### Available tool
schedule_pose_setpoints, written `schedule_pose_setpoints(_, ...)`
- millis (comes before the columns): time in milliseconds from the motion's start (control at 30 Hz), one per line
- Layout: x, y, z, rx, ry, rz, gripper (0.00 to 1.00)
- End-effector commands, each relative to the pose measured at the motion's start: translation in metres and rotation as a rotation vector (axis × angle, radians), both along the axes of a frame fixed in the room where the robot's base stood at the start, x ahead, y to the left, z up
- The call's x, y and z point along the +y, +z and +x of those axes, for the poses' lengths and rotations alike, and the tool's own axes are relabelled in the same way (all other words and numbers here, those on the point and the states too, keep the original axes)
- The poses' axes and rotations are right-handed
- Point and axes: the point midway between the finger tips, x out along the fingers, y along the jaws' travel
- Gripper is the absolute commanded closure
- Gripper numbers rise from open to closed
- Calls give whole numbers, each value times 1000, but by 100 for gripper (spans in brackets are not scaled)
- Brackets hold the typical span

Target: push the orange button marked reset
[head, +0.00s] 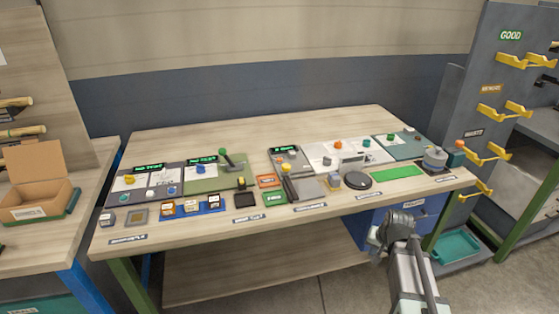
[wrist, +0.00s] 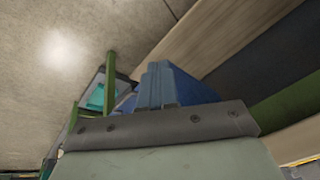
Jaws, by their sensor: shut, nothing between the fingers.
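My gripper (head: 398,225) is in front of the bench's front edge, apart from the panels. Its fingertips are not clear there. The wrist view shows its grey bolted bar (wrist: 160,127); nothing is seen held, and no button shows.
The wooden bench (head: 200,235) carries several panels, a green-knobbed lever (head: 224,153), a black round pad (head: 357,181) and a grey round device (head: 434,160) at its right end. A blue drawer unit (head: 400,225) is under it. A rack with yellow holders (head: 505,112) stands right.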

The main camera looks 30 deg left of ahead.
Motion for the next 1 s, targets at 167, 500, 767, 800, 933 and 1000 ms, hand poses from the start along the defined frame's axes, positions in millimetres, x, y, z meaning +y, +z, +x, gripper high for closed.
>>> schedule_pose_setpoints(167,28,49,17,-64,14,37,100)
schedule_pose_setpoints(500,83,144,40,-180,50,100,100)
schedule_pose_setpoints(767,164,189,81,-277,149,-11,100)
schedule_pose_setpoints(800,176,191,87,-290,166,-37,100)
schedule_pose_setpoints(933,215,198,104,-330,218,-120,100)
schedule_pose_setpoints(1000,238,202,112,-354,246,-165,100)
